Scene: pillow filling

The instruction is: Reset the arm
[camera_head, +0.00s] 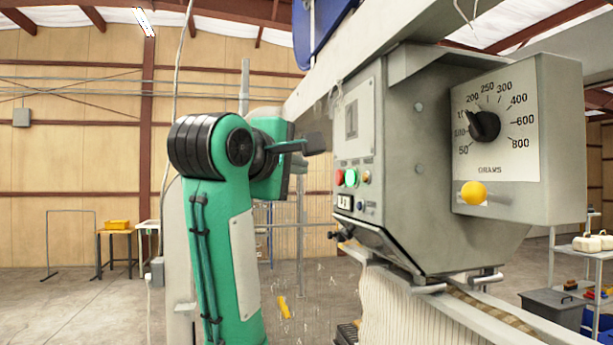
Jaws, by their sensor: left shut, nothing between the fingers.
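My left arm rises in green and black from the lower left and bends at a black joint. My left gripper (314,143) is a small dark shape at its end, shut and empty, pointing right. In the picture it sits just left of the control panel (358,120) of the grey filling machine (420,150), above the red button (340,177) and the green button (351,177). I cannot tell whether it touches the panel; a gap seems to show. My right gripper is out of view.
The machine's dial box (500,135) has a black dial (484,126) and a yellow knob (473,193). White ribbed material (400,310) hangs below the machine. A yellow bin (118,225) stands on a table at the back left. Open floor lies left of my arm.

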